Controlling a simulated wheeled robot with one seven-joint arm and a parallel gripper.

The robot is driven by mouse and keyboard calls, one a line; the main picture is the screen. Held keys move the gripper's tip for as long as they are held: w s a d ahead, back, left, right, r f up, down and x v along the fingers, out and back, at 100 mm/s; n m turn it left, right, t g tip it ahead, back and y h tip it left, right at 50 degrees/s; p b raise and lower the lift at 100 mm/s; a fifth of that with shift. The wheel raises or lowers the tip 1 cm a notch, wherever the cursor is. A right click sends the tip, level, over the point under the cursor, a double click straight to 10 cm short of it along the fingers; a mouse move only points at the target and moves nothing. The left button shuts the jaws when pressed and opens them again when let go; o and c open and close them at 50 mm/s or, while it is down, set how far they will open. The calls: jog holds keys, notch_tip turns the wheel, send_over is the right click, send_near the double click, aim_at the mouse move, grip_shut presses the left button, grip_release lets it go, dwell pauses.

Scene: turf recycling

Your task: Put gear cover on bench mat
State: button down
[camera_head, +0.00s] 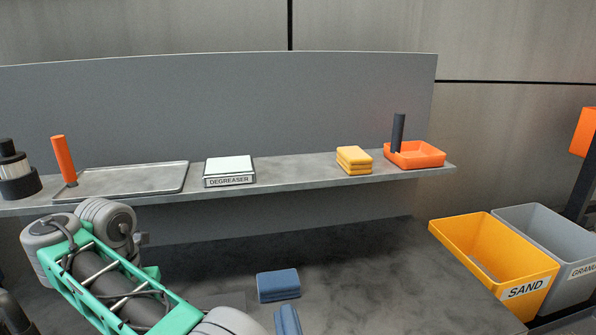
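I cannot pick out a gear cover for certain. A flat grey rimmed panel (130,179) lies on the left part of the shelf and looks bare. I cannot tell if it is the bench mat. Two blue pieces show low in the picture: a flat block (278,284) and a narrower upright piece (287,320), cut off by the bottom edge. I cannot tell what they are. I cannot make out my gripper.
The grey shelf (300,172) carries a black container (17,172), an orange-handled tool (64,160), a degreaser box (229,170), yellow folded pads (354,160) and an orange tray (415,155) with a dark upright. A yellow SAND bin (500,265) and a grey bin (560,250) stand right.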

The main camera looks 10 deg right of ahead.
jog(key=shift+f+b, duration=0.3)
jog(key=c, duration=1.3)
grip_release()
jog(key=shift+o, duration=0.5)
jog(key=shift+o, duration=1.2)
notch_tip(320, 180, up, 8)
jog(key=p, duration=0.7)
jog(key=shift+f, duration=0.1)
